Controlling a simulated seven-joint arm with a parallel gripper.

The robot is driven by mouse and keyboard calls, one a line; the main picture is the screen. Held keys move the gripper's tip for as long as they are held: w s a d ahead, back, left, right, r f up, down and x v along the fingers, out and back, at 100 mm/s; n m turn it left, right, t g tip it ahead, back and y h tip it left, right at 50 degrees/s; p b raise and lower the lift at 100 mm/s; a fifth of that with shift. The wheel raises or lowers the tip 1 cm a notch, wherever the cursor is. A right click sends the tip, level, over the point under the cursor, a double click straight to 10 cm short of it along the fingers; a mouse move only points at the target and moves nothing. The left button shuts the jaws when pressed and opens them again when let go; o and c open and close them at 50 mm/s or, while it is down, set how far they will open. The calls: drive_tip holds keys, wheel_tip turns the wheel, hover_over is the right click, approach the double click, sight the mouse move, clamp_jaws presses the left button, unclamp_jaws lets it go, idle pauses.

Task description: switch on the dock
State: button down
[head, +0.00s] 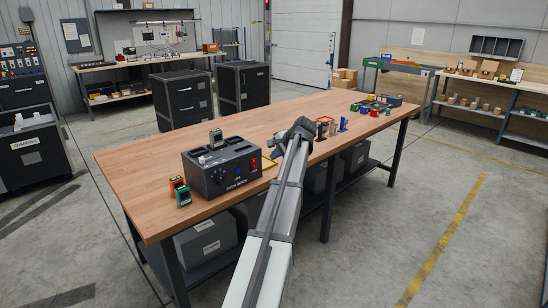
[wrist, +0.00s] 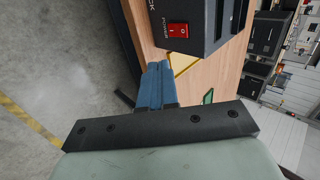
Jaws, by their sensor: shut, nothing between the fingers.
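The dock (head: 212,182) is a dark box with slots on top, standing near the table's front edge. A red power switch (head: 253,164) sits at the right of its front face. In the wrist view the red switch (wrist: 178,30) shows white marks beside the word POWER; I cannot tell which side is pressed. My gripper (wrist: 157,66) is shut and empty, with its blue fingers below the switch in that view and apart from it. In the head view my gripper (head: 281,146) is to the right of the dock, partly hidden by my arm.
A dark block with a green top (head: 215,137) stands at the dock's back. An orange block (head: 178,184) and a green block (head: 184,198) stand left of the dock. A yellow-edged piece (wrist: 183,62) lies by the dock. Small coloured parts (head: 374,106) fill the table's far right.

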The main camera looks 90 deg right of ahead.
sight(254, 164)
drive_tip(key=shift+f, duration=0.1)
drive_tip(key=shift+s+a+f, duration=0.1)
drive_tip(key=shift+a+f, duration=0.05)
drive_tip(key=shift+f, duration=0.4)
drive_tip(key=shift+w+d+r+x, duration=0.25)
drive_tip(key=shift+r+x, duration=0.05)
drive_tip(key=shift+x, duration=1.9)
drive_tip(key=shift+w+d+r+x, duration=0.2)
drive_tip(key=shift+d+r+x, duration=0.1)
drive_tip(key=shift+x, duration=1.85)
drive_tip(key=shift+w+d+r+x, duration=0.2)
drive_tip(key=shift+w+r+x, duration=0.1)
drive_tip(key=shift+x, duration=1.9)
